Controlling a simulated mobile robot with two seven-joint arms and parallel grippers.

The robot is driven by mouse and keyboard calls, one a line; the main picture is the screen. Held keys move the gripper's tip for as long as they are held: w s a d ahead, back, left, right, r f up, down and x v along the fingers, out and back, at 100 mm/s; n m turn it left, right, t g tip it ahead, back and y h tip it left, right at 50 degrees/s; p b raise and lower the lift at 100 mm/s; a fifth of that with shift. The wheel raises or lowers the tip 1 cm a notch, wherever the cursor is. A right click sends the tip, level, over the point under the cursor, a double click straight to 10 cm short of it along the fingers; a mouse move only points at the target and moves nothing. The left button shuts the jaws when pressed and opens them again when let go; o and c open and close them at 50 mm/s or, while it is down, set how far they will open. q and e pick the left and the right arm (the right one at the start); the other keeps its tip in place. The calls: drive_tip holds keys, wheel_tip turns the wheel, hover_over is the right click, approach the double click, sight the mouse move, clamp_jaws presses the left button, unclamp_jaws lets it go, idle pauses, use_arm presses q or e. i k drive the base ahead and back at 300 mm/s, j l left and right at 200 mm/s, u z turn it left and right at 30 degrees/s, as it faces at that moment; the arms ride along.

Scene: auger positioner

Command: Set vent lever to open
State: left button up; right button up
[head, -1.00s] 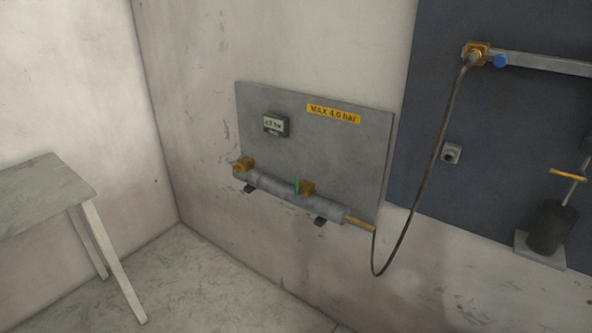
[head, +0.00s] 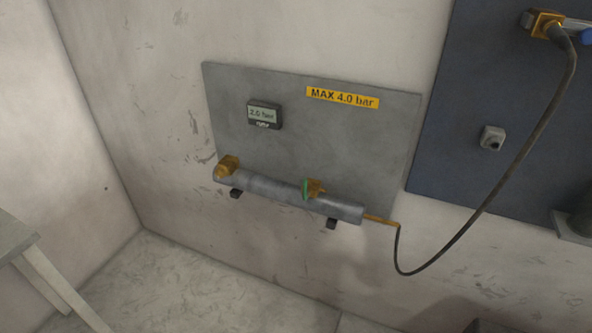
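A grey pipe manifold (head: 275,189) is mounted low on a grey wall panel (head: 350,140). A brass fitting (head: 228,167) sits at the pipe's left end. A small display (head: 264,115) on the panel appears to read 2.0 bar. A yellow label (head: 342,97) reads "MAX 4.0 bar". Neither of my grippers shows in the head view.
A dark hose (head: 520,165) hangs from a brass fitting (head: 547,25) at upper right and loops to the pipe's right end. A blue-grey panel (head: 460,120) carries a small grey knob or button (head: 491,138). A table (head: 15,238) stands at left. The floor below the pipe looks clear.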

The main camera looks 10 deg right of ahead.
sight(306, 194)
drive_tip(key=i+j+z, duration=0.1)
drive_tip(key=j, duration=0.25)
drive_tip(key=i+j+z, duration=0.1)
drive_tip(key=i+j, duration=0.2)
drive_tip(key=i+j+z, duration=0.1)
drive_tip(key=j, duration=0.3)
drive_tip(key=i, duration=0.05)
